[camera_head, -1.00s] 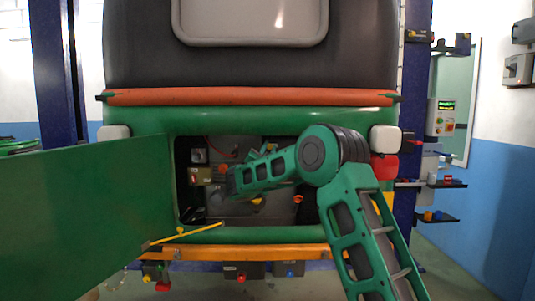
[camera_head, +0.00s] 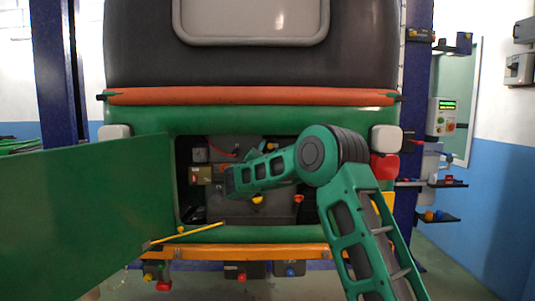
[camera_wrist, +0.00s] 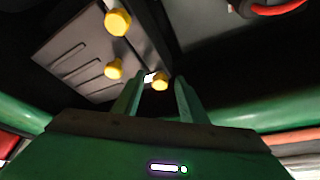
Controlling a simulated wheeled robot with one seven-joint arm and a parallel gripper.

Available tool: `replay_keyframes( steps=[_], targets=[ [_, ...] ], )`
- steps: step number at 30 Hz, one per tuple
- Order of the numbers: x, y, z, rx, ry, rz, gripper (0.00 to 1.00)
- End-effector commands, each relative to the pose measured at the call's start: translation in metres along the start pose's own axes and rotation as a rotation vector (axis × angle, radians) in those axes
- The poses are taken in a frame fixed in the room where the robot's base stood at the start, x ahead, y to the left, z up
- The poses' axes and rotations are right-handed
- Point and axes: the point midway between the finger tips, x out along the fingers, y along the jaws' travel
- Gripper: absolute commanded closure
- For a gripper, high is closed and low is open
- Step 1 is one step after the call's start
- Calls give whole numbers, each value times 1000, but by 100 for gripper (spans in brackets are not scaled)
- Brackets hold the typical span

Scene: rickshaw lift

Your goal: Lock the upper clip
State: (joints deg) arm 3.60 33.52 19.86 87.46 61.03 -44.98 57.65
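In the head view, my arm reaches into the open rear compartment (camera_head: 190,225) of the green vehicle, and its gripper end is hard to make out in the dark interior. In the wrist view, my gripper (camera_wrist: 158,88) is open, with its two green fingers apart. A yellow knob (camera_wrist: 160,82) shows between the fingertips, beyond or near them; contact cannot be told. Two more yellow knobs (camera_wrist: 118,22) (camera_wrist: 113,69) show up and to the left, by a grey ribbed panel (camera_wrist: 80,58). I cannot tell which part is the upper clip.
The green door (camera_head: 85,215) stands open at the left, with a yellow rod (camera_head: 188,233) near its lower edge. A red hose (camera_wrist: 270,8) shows at the top right of the wrist view. An orange bar (camera_head: 245,252) runs below the opening.

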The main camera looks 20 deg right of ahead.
Motion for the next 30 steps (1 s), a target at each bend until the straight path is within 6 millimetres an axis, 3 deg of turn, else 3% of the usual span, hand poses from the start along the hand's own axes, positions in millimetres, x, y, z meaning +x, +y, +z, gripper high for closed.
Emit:
replay_keyframes(
  steps=[5, 21, 30],
  targets=[
    [-8, -1, 0, -2, 0, -1, 61],
    [-95, 0, 3, -2, -3, 0, 61],
    [-107, 0, 2, -1, 0, 0, 61]
  ],
)
